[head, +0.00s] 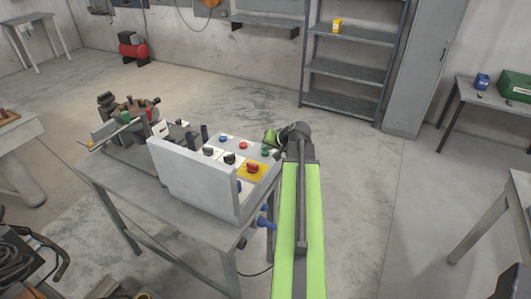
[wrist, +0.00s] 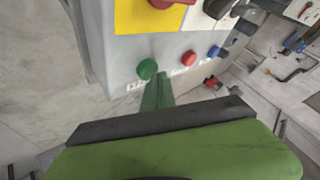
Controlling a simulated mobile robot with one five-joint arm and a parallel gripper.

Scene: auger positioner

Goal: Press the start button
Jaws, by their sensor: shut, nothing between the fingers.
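The grey control box (head: 190,178) stands on a metal table, with its buttons on a sloped face. A green button (head: 265,152), the likely start button, is at the right end of a row with a red button (head: 243,145) and a blue one (head: 222,139). In the wrist view the green button (wrist: 147,68) is just beyond the tips of my gripper (wrist: 158,78), slightly left. My gripper is shut and empty. I cannot tell whether it touches the button.
A red mushroom button (head: 253,168) on a yellow plate and black selector knobs (head: 230,158) are close by on the panel. A machine (head: 125,125) stands on the table (head: 115,180) to the left. A shelf rack (head: 345,70) stands behind. The floor between is clear.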

